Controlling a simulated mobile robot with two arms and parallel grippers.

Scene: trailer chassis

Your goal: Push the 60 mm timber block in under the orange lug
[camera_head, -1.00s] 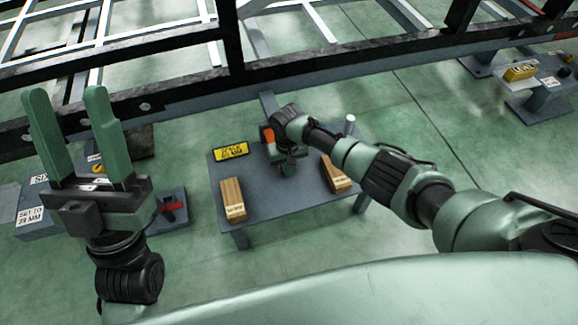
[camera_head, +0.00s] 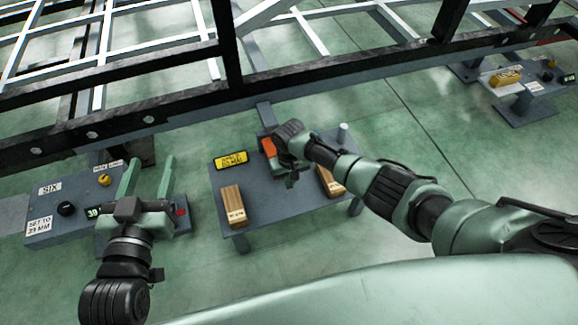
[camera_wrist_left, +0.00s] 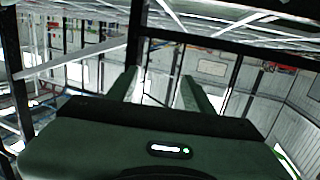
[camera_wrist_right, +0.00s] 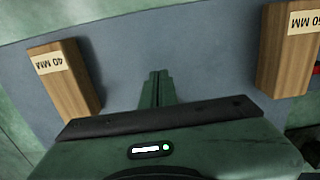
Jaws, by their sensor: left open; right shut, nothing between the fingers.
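The timber block labelled 60 MM in the right wrist view (camera_wrist_right: 288,50) is the left block (camera_head: 232,206) on the grey table (camera_head: 275,205). The orange lug (camera_head: 268,147) is at the table's back edge, partly covered by my right wrist. My right gripper (camera_head: 291,182) is shut and empty, between the two blocks and clear of both; its closed fingers show in its wrist view (camera_wrist_right: 157,88). My left gripper (camera_head: 147,175) is open and empty, left of the table near the control box. Its fingers also show in its wrist view (camera_wrist_left: 160,88).
A second block, labelled 40 MM (camera_wrist_right: 65,75), stands on the table's right side (camera_head: 328,182). A yellow display (camera_head: 231,160) stands at the back left. A control box (camera_head: 75,200) with knobs is left. The dark chassis rail (camera_head: 150,115) runs behind. A post (camera_head: 342,135) rises right.

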